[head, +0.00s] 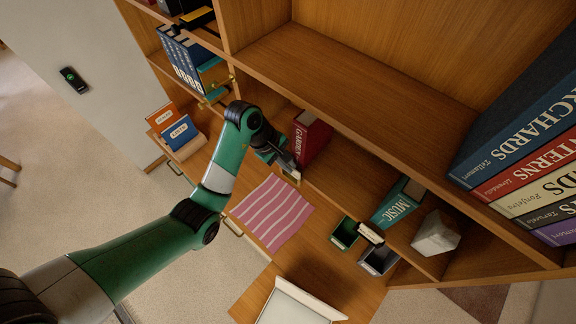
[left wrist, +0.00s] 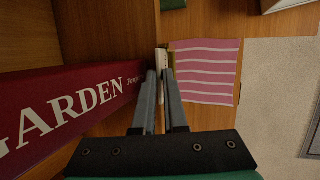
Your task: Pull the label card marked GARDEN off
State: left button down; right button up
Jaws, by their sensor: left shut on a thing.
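The red book marked GARDEN (head: 311,138) stands on the middle shelf; its spine also fills the left of the left wrist view (left wrist: 70,104). A pale label card (left wrist: 162,62) with an olive strip beside it is at the shelf's front edge, close to that book. My left gripper (left wrist: 163,82) is shut on this card, its fingers on either side of it. The card's face is edge-on, so I cannot read its print. In the head view, my left gripper (head: 287,164) reaches the shelf edge just below the red book. My right gripper is not in view.
A pink striped cloth (head: 271,212) lies on the wooden surface below. A teal MUSIC book (head: 398,203), another white label card (head: 371,233), a green bin (head: 345,232) and a pale stone-like block (head: 436,233) are to the right. Large books (head: 530,130) fill the right shelf.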

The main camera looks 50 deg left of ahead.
pick_arm(q)
jog(key=shift+w+r, duration=0.2)
jog(key=shift+r, duration=1.2)
jog(key=shift+s, duration=0.1)
